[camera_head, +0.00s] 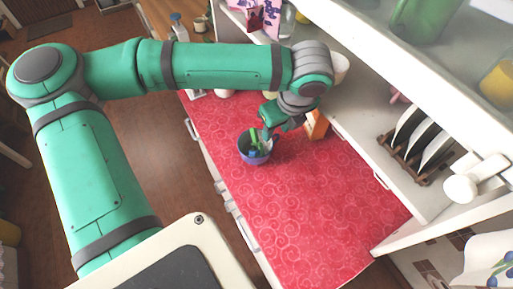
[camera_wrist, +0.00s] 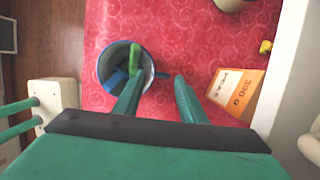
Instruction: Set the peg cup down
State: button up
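The peg cup is a dark blue cup (camera_head: 243,148) with green and blue pegs inside, standing upright on the red patterned counter (camera_head: 300,195). My gripper (camera_head: 266,131) is directly over the cup's right side.
An orange box (camera_wrist: 240,90) stands close to the right of my gripper, also seen in the head view (camera_head: 317,126). A small yellow thing (camera_wrist: 265,47) lies behind it. A dish rack with plates (camera_head: 413,160) is on the right shelf. The counter's front part is clear.

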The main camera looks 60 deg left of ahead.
jog(key=shift+x, duration=1.45)
jog(key=shift+w+d, duration=0.1)
jog(key=shift+c, duration=0.2)
jog(key=c, duration=0.5)
grip_shut()
jog(key=shift+r, duration=0.2)
